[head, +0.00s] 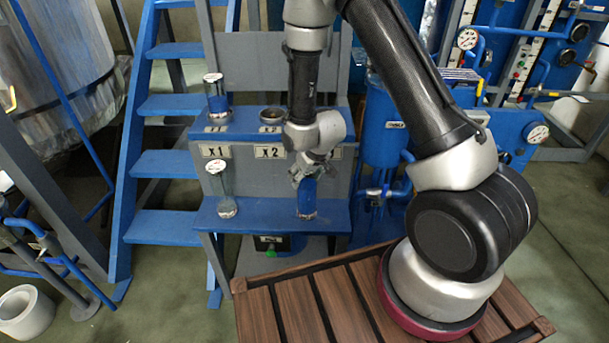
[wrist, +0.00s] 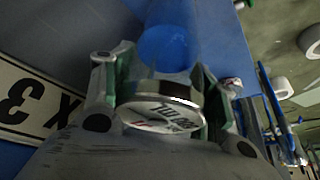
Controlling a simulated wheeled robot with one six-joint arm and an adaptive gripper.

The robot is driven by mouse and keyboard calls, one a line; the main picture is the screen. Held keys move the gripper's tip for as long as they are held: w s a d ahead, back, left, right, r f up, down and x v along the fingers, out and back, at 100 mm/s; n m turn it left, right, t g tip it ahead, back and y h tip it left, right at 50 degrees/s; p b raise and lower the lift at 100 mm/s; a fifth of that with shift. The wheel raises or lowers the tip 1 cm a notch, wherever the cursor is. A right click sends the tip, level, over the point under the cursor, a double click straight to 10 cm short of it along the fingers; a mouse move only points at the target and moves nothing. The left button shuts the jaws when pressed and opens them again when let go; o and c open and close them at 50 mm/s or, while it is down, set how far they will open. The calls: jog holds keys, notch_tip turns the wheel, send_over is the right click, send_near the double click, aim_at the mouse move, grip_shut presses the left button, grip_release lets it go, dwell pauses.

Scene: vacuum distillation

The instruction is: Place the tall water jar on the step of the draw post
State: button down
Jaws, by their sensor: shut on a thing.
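My gripper (head: 311,172) is shut on a clear capped jar (head: 307,197), near its top. The jar stands about upright at the right part of the draw post's lower blue step (head: 265,219). Its foot looks to be on the step or very close above it; I cannot tell which. In the wrist view the jar's round lid (wrist: 162,116) sits between the two fingers (wrist: 160,90), and the body below looks blue. The jar's upper part is partly hidden by my fingers in the head view.
Another tall capped jar (head: 222,190) stands at the left of the lower step. A jar with blue in it (head: 216,99) and a shallow round dish (head: 271,116) stand on the upper step. Blue stairs (head: 165,164) rise at the left; a blue vessel (head: 384,130) stands at the right.

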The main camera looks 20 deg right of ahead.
jog(key=shift+c, duration=2.2)
grip_release()
jog(key=s+d+r, duration=0.3)
jog(key=s+r, duration=0.1)
jog(key=r, duration=0.5)
jog(key=s+d+r+m, duration=0.1)
jog(key=s+d+r, duration=0.15)
jog(key=r, duration=0.65)
jog(key=s+d+r, duration=0.2)
jog(key=s+r, duration=0.2)
jog(key=r, duration=0.5)
jog(key=s+d+r+m, duration=0.1)
jog(key=s+d+r, duration=0.3)
jog(key=s, duration=0.4)
jog(key=s+d+r+m+h, duration=0.1)
jog(key=s+d+r, duration=0.2)
jog(key=s+r, duration=0.3)
jog(key=s, duration=0.3)
jog(key=shift+s+d, duration=0.25)
jog(key=shift+d, duration=0.1)
jog(key=shift+r, duration=0.1)
